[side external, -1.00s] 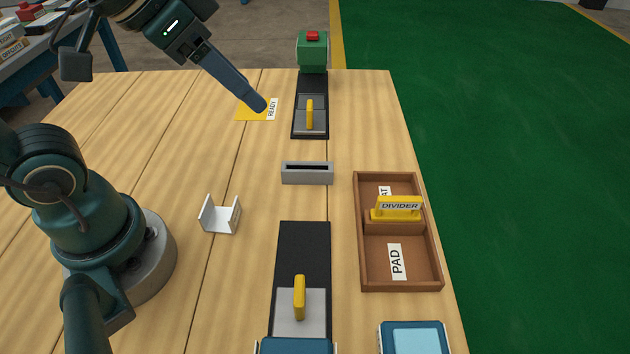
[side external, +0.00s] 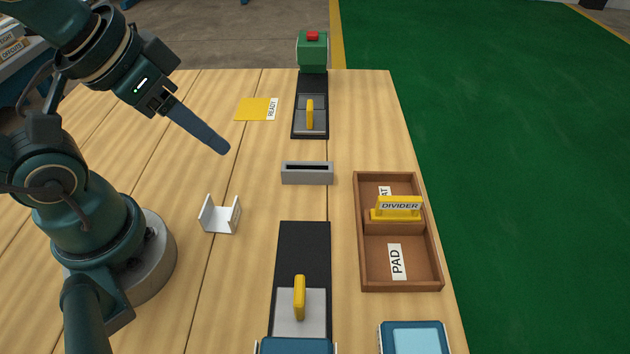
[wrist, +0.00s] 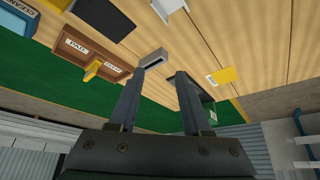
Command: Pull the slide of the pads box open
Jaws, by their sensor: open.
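Two slides with upright yellow handles show in the side external view. The near slide (side external: 287,312) is a grey plate at the near end of a black track (side external: 302,250), beside a blue box (side external: 295,347) cut off by the frame edge. The far slide (side external: 310,128) sits at the near end of its track, away from a green box (side external: 312,52) with a red top. I cannot read which box is for pads. My gripper (side external: 226,151) is above the table, left of the grey slotted block, apart from both handles. In the wrist view my gripper (wrist: 158,78) is open and empty.
A grey slotted block (side external: 307,173) stands between the tracks. A white bracket (side external: 220,215) is near my base. A brown tray (side external: 437,262) with a yellow divider (side external: 397,208) is at right. A yellow READY card (side external: 254,108) lies at back. Another blue box (side external: 414,338) is front right.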

